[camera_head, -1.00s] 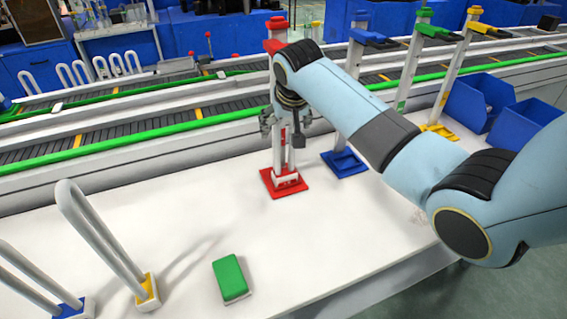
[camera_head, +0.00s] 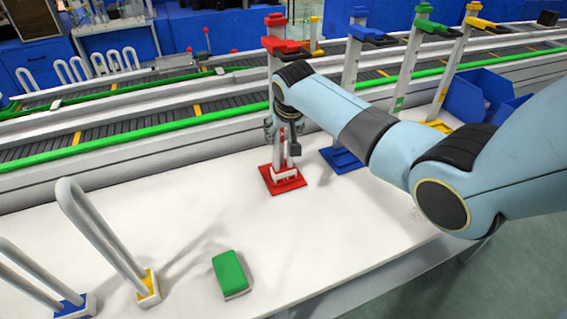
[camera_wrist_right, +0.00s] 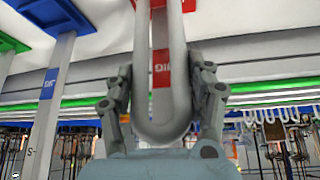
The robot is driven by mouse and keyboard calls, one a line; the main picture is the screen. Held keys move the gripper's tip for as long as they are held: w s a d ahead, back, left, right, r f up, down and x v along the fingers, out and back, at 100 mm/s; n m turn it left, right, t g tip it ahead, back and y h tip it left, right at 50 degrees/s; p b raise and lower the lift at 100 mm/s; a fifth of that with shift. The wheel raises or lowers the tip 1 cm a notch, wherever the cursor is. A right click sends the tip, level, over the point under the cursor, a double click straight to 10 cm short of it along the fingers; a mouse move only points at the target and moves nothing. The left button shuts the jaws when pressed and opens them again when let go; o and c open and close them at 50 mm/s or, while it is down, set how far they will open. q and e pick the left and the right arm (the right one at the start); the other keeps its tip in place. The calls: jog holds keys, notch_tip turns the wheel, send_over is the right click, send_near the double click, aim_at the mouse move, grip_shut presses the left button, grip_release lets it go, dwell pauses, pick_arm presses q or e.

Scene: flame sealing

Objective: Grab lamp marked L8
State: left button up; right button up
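A white U-shaped lamp with a red base stands at the red stand (camera_head: 282,181) in the head view. In the wrist view, its pale tube (camera_wrist_right: 165,126) lies between the fingers of my right gripper (camera_wrist_right: 163,75), its red base at the picture's top. My right gripper also shows in the head view (camera_head: 282,140), in front of the red stand. The fingers are close beside the tube; whether they press on it I cannot tell. No L8 marking is readable. My left gripper is not in view.
A blue stand (camera_head: 342,159), green stand (camera_head: 403,85) and yellow stand (camera_head: 452,70) are to the right. A yellow-based lamp (camera_head: 147,288), blue-based lamp (camera_head: 72,308) and green block (camera_head: 230,273) are on the left table. A conveyor (camera_head: 130,135) runs behind. The table's middle is clear.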

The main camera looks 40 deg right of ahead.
grip_shut()
jog(key=shift+r, duration=0.1)
